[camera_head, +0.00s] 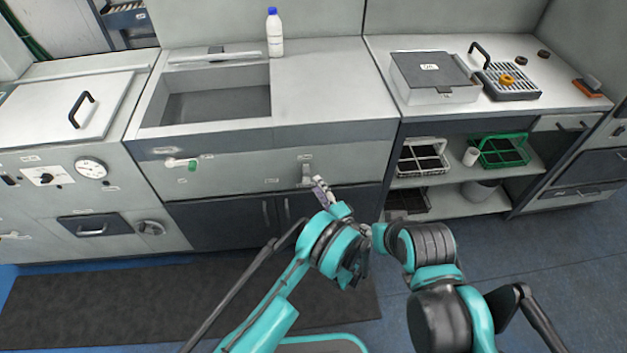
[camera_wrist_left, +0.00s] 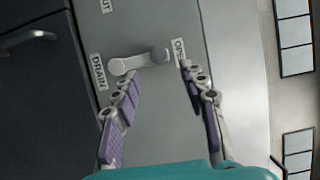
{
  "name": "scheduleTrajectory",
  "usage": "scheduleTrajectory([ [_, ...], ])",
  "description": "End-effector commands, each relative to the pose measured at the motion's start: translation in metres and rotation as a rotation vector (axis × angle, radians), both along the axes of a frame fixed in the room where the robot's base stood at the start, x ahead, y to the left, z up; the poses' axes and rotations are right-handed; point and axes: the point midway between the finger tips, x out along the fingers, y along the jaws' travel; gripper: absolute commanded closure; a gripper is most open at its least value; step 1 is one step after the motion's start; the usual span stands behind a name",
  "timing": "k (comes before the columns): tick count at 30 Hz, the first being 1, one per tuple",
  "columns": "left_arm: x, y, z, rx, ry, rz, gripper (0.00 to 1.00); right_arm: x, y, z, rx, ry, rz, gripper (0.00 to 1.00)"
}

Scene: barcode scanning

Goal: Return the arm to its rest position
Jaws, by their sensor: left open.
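My left gripper (camera_head: 320,186) is in front of the sink cabinet's front panel, beside a grey drain lever (camera_head: 306,174). In the left wrist view the gripper (camera_wrist_left: 160,71) is open, with its two purple-padded fingers apart and nothing between them. The lever (camera_wrist_left: 138,62) lies just beyond the fingertips, between labels reading "DRAIN" and "OPEN"; whether a finger touches it I cannot tell. My left arm (camera_head: 275,305) reaches up from the bottom. My right arm (camera_head: 435,270) is folded close beside it, and its gripper does not show.
Right of my arms are open shelves with a green bottle rack (camera_head: 503,152) and a grey rack (camera_head: 422,160). A dark mat (camera_head: 120,300) covers the floor at left.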

Motion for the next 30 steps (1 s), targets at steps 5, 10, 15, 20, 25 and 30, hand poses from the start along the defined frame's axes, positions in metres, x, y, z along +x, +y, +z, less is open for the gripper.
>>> scheduleTrajectory([
  [5,-0.011,-0.004,0.0,0.0,0.0,0.0,0.57,0.0,0.0,0.0,0.0,0.0,0.0,0.6],
  [10,-0.011,-0.005,0.0,0.0,0.0,0.001,0.57,0.0,0.0,0.0,0.0,0.0,0.0,0.6],
  [15,-0.011,-0.005,0.0,0.0,0.0,0.001,0.57,0.0,0.0,0.0,0.0,0.0,0.0,0.6],
  [20,-0.011,-0.004,0.001,0.0,0.001,0.001,0.57,0.0,0.0,0.0,0.0,0.0,0.0,0.6],
  [25,0.003,0.008,0.022,-0.045,0.04,0.023,0.57,0.0,0.0,0.0,0.0,0.0,0.0,0.6],
  [30,0.025,0.046,0.072,-0.171,0.136,0.079,0.57,0.0,0.0,0.0,0.0,0.0,0.0,0.6],
])
